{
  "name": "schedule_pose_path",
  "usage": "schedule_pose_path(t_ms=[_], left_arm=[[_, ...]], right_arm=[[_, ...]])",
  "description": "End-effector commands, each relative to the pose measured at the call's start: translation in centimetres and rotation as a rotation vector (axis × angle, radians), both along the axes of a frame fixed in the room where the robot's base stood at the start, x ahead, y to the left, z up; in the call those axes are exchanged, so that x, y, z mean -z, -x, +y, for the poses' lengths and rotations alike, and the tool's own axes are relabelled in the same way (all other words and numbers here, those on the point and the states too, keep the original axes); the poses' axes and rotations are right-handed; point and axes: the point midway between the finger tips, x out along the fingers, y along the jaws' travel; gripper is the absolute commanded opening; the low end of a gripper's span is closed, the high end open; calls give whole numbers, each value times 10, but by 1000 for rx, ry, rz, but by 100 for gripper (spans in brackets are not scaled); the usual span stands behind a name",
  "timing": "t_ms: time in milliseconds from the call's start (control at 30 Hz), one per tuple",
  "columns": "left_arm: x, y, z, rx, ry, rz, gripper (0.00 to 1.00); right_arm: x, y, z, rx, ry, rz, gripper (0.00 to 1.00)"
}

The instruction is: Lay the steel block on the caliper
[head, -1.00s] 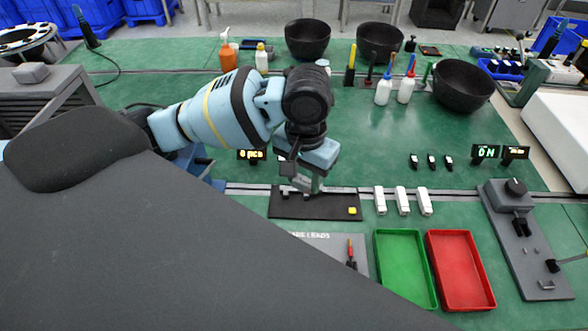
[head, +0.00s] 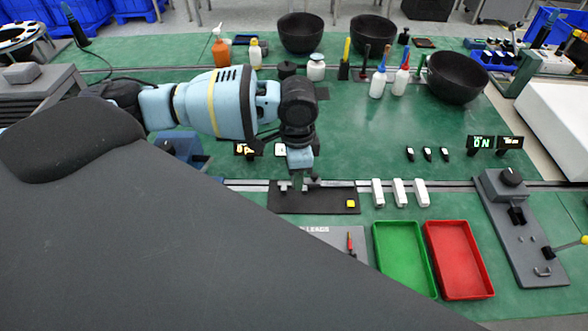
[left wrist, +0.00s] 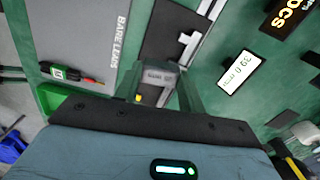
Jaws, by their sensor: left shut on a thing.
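My left gripper (head: 297,184) points down over the black mat (head: 318,204) at the table's middle. In the left wrist view its fingers (left wrist: 157,80) are shut on a small grey steel block (left wrist: 158,73) with markings on its face. The silver caliper (head: 338,183) lies along the upper part of the mat; it also shows in the left wrist view (left wrist: 188,46), close to the block. The gripper hides part of the caliper, so I cannot tell whether the block touches it. My right gripper is in neither view.
A yellow piece (head: 351,204) sits at the mat's right end. White clips (head: 399,192) stand right of the mat. A green tray (head: 404,262) and a red tray (head: 459,260) lie in front. A display (left wrist: 240,72) stands near the gripper.

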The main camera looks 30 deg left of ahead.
Motion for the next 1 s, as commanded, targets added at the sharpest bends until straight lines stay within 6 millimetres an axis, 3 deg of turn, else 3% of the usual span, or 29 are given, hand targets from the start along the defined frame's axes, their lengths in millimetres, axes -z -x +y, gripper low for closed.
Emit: schedule_pose_path(t_ms=[233, 700, 1000], left_arm=[[8, -5, 9, 132, -1, -7, 13], [10, -5, 9, 138, 0, -6, 13], [34, -5, 9, 137, -1, -2, 13]], right_arm=[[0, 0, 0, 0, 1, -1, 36], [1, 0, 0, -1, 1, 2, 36], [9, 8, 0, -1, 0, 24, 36]])
